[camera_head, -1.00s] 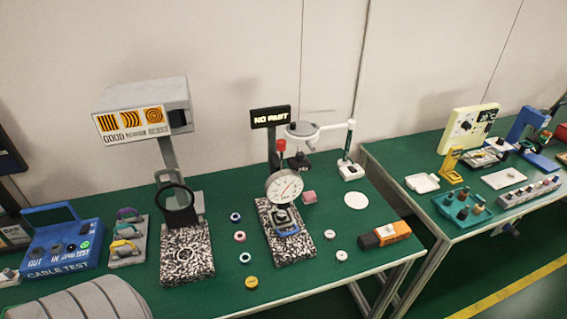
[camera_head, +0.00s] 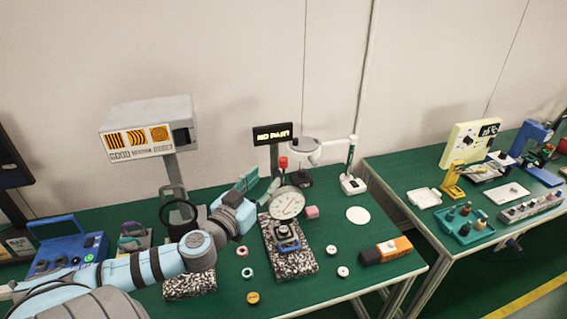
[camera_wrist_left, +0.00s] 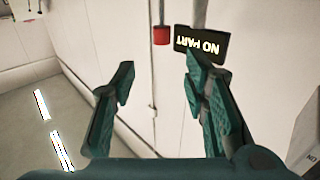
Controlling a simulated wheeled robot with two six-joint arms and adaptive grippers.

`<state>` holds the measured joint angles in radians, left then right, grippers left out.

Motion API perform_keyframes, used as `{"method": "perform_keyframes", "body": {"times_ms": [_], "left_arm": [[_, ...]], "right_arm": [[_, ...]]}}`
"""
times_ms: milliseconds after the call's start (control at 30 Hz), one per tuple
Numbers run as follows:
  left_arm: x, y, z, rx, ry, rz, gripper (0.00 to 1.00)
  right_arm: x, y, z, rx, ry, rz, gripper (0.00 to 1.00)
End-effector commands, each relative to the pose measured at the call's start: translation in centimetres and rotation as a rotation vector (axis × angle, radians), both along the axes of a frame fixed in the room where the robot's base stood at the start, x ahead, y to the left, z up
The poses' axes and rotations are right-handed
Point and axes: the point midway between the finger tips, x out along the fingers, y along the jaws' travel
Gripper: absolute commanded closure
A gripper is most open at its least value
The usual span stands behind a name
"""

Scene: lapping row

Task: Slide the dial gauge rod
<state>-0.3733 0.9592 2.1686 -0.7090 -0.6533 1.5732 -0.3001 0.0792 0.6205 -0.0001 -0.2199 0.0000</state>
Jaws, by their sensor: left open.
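The dial gauge (camera_head: 287,204) has a round white face and stands over a speckled granite base (camera_head: 303,262). The red cap (camera_head: 283,162) of its rod sticks up above the dial. My left gripper (camera_head: 262,183) is open and empty, just left of the rod and dial. In the left wrist view, my gripper's two green fingers (camera_wrist_left: 157,75) are spread apart, with the red cap (camera_wrist_left: 161,36) beyond their tips, between them and clear of both. Part of the rod is hidden in the head view. My right gripper is not in view.
A "NO PART" sign (camera_head: 272,134) stands behind the gauge. A ring-shaped magnifier (camera_head: 180,214) stands left, behind my arm. A white arm stand (camera_head: 352,184) is to the right. Small rings lie around the base, and an orange-black block (camera_head: 386,250) sits near the front edge.

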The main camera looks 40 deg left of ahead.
Motion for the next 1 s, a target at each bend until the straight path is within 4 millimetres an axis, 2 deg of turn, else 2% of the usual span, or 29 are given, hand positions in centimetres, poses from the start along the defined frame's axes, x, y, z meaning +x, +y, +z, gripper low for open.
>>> {"method": "perform_keyframes", "body": {"times_ms": [67,200,400,533,767,1000], "left_arm": [[2.1,0.6,-0.2,-0.008,-0.007,0.009,0.59],[6.3,1.3,0.2,-0.013,-0.004,0.008,0.59],[10.1,1.9,0.1,-0.008,0.001,0.005,0.59],[11.0,2.0,-0.1,-0.005,0.001,0.004,0.59],[11.1,2.0,-0.2,-0.002,0.002,0.003,0.59],[11.1,2.1,-0.2,-0.003,0.003,0.004,0.96]], "right_arm": [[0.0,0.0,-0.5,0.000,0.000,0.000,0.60],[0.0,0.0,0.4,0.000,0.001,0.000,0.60],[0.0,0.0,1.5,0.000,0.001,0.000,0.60],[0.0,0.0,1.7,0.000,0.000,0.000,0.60],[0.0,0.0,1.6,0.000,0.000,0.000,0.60],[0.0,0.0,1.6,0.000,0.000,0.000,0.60]]}}
